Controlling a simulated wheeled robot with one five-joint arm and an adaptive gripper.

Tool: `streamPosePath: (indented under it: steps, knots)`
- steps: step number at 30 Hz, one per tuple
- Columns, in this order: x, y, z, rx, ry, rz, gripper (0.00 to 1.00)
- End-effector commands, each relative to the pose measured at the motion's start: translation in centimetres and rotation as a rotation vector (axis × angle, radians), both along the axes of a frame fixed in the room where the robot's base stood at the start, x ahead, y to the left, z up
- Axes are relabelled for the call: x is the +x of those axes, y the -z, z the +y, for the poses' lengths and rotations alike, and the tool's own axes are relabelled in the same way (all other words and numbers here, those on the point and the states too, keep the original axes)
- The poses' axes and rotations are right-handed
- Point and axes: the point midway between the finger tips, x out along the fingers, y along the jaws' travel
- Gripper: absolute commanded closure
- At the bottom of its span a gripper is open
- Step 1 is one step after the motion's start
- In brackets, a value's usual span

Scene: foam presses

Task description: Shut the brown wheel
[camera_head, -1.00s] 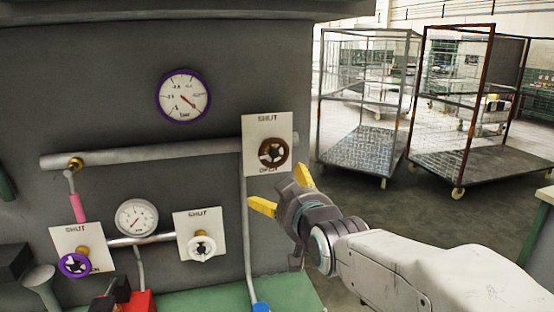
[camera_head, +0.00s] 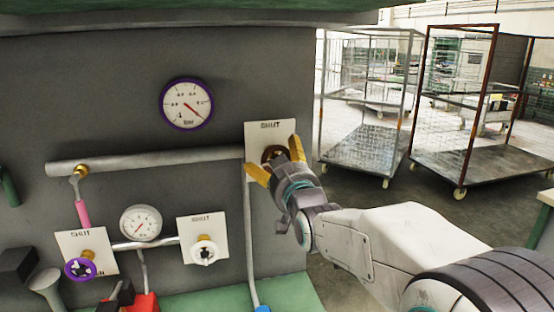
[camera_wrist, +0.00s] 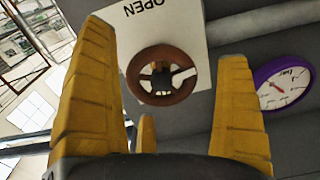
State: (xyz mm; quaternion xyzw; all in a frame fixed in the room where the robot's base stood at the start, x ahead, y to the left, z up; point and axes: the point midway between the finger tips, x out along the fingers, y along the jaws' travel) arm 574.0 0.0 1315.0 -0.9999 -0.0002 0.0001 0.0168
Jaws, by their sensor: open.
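The brown wheel (camera_head: 273,153) is on a white plate (camera_head: 257,132) marked SHUT at its top, at the right end of the grey panel. My gripper (camera_head: 275,158) is open in front of the wheel and hides most of it in the head view.
A grey pipe (camera_head: 145,160) runs left from the plate. A purple-rimmed gauge (camera_head: 187,104) is above it. A white wheel (camera_head: 205,250) and a purple wheel (camera_head: 80,269) are lower left. Wire trolleys (camera_head: 368,147) stand on the floor at right.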

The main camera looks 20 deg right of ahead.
Motion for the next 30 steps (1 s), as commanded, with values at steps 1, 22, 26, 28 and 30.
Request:
streamPosePath:
  steps: [1, 22, 26, 28, 30]
  knots:
    - [0.34, -0.08, 0.0, 0.0, 0.0, 0.0, 0.06]
    - [0.89, 0.03, 0.0, 0.0, 0.0, 0.0, 0.27]
    - [0.89, 0.08, 0.01, 0.0, 0.0, 0.001, 0.38]
    - [0.89, 0.13, 0.01, 0.0, 0.0, 0.003, 0.45]
    - [0.89, 0.2, 0.03, 0.0, 0.0, 0.004, 0.51]
